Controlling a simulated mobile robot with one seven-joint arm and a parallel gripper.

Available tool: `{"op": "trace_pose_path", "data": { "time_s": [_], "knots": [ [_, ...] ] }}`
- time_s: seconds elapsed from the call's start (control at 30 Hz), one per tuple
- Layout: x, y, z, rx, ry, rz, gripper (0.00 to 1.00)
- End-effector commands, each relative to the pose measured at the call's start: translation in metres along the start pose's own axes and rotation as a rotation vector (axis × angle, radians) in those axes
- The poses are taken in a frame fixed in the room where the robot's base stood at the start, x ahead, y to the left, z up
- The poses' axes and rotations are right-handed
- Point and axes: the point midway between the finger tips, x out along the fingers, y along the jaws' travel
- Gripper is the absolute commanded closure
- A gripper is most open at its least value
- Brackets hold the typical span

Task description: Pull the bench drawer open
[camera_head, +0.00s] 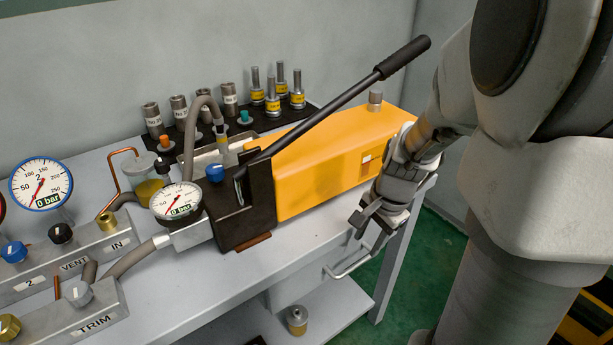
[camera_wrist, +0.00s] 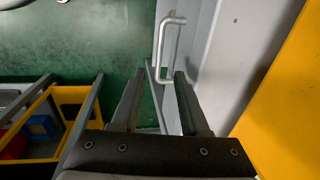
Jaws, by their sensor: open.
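The bench drawer (camera_head: 300,287) is a grey box under the right part of the grey bench top, and it looks closed. Its bent silver bar handle (camera_head: 352,266) sticks out from the front. My gripper (camera_head: 372,226) is open just above the handle, beside the bench's front edge, pointing down. In the wrist view the handle (camera_wrist: 171,45) appears just ahead of my open fingers (camera_wrist: 161,76), its lower end lined up between the fingertips. I see no contact, and the depth between them is hard to tell.
A yellow pump (camera_head: 320,165) with a long black lever (camera_head: 345,104) stands on the bench (camera_head: 185,310) close to my arm. Gauges and valve blocks fill the left. A lower shelf (camera_head: 335,310) holds a small fitting (camera_head: 296,319). Green floor (camera_head: 430,255) is open to the right.

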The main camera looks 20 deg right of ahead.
Motion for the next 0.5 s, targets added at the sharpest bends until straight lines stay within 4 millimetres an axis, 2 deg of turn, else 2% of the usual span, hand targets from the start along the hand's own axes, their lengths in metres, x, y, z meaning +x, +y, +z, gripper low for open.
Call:
{"op": "trace_pose_path", "data": {
  "time_s": [0.03,0.2,0.4,0.5],
  "knots": [
    [0.017,0.002,0.000,0.001,-0.003,0.003,0.55],
    [0.051,0.002,0.001,0.000,-0.003,0.003,0.55],
    [0.079,0.001,0.000,0.000,-0.002,0.002,0.55],
    [0.085,0.000,0.000,0.000,-0.001,0.000,0.55]
  ]
}}
